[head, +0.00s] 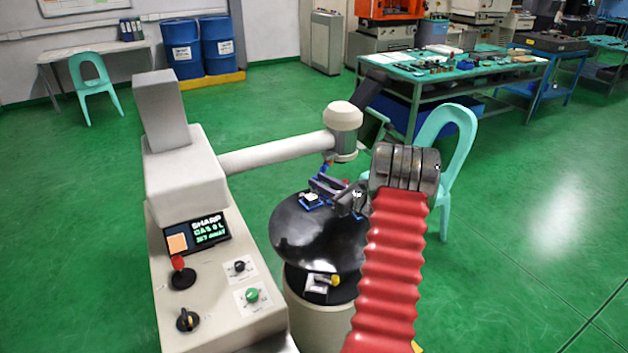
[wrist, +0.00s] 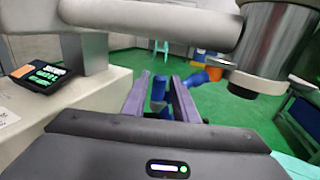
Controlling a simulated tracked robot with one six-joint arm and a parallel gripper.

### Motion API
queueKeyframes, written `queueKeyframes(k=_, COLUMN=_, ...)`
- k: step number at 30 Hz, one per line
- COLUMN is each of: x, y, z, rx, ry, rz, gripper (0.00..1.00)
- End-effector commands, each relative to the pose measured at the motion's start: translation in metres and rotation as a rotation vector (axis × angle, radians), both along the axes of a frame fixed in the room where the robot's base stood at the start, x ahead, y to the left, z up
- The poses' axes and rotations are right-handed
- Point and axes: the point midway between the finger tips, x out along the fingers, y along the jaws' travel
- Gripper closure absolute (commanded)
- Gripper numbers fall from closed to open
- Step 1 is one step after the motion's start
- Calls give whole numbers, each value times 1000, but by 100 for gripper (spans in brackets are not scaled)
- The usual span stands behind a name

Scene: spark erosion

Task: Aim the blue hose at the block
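My gripper (head: 337,189) is over the round black table (head: 295,240), below the machine's overhanging arm. In the wrist view its two fingers (wrist: 160,88) stand apart, so it is open. A blue piece (wrist: 158,88) shows in the gap between them, with no clear contact; I cannot tell whether it is hose or fixture. The blue hose (head: 326,167) seems to show as a short blue part below the machine head. A small pale piece (head: 312,197) on a blue base lies on the table beside my gripper and may be the block. The hose's aim is unclear.
The machine's control panel (head: 209,231) has a lit display, its lowest line seemingly "JET AWAY". The machine head (wrist: 272,50) hangs close on the right in the wrist view. A green chair (head: 450,140) and a cluttered bench (head: 455,68) stand behind. Open floor lies to the right.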

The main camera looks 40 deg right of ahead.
Motion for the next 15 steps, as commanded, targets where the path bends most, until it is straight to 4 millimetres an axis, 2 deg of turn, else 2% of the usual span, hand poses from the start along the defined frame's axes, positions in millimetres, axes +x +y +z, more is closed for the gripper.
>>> queueKeyframes(k=6, x=25, y=1, z=0, rx=-1, ry=0, rz=1, gripper=74)
queueKeyframes(k=15, x=29, y=1, z=0, rx=0, ry=0, rz=0, gripper=74)
